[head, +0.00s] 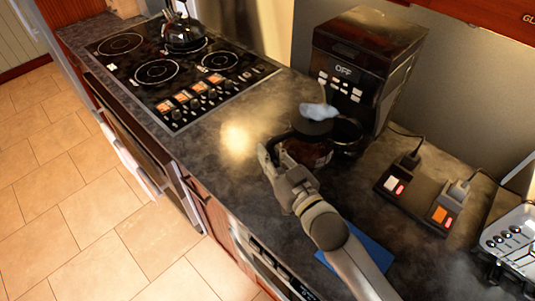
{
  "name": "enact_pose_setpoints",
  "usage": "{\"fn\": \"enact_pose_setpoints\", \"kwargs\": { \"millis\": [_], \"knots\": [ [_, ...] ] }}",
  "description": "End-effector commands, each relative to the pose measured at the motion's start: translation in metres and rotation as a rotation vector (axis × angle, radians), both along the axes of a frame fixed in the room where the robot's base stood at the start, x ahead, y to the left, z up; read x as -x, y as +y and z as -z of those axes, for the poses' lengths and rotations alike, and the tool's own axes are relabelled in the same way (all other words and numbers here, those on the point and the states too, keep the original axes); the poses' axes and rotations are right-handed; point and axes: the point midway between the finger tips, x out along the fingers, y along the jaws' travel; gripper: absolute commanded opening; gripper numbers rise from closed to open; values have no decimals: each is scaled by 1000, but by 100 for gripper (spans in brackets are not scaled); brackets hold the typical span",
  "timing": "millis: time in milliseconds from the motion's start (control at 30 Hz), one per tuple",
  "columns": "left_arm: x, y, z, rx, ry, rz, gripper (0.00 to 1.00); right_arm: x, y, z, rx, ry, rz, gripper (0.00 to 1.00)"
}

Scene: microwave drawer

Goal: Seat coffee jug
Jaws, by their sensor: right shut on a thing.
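The coffee jug (311,150) is a dark glass jug on the counter, just in front of the coffee machine. The coffee machine (366,56) is a dark box with white buttons and a display reading OFF. My right gripper (272,156) is at the jug's left side, shut on its dark handle. Something pale blue-grey (318,111) shows at the jug's top. A dark round part of the machine's base (346,134) shows just right of the jug. I cannot tell whether the jug touches it. My left gripper is not in view.
A stove (170,70) with a black kettle (183,30) is at the upper left. A power strip (416,199) with plugs lies right of the machine. A blue flat item (370,252) is partly under my right arm. A silver appliance (511,240) stands at the right edge.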

Motion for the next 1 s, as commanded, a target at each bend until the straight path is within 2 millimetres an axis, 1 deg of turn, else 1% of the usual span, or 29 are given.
{"fn": "enact_pose_setpoints", "kwargs": {
  "millis": [33,433,1000],
  "knots": [
    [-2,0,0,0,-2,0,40,-3,-3,-2,1,-9,0,0],
    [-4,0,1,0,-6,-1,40,-24,-24,5,1,-8,1,0],
    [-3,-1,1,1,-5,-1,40,-53,-53,5,3,-10,-1,0]
  ]
}}
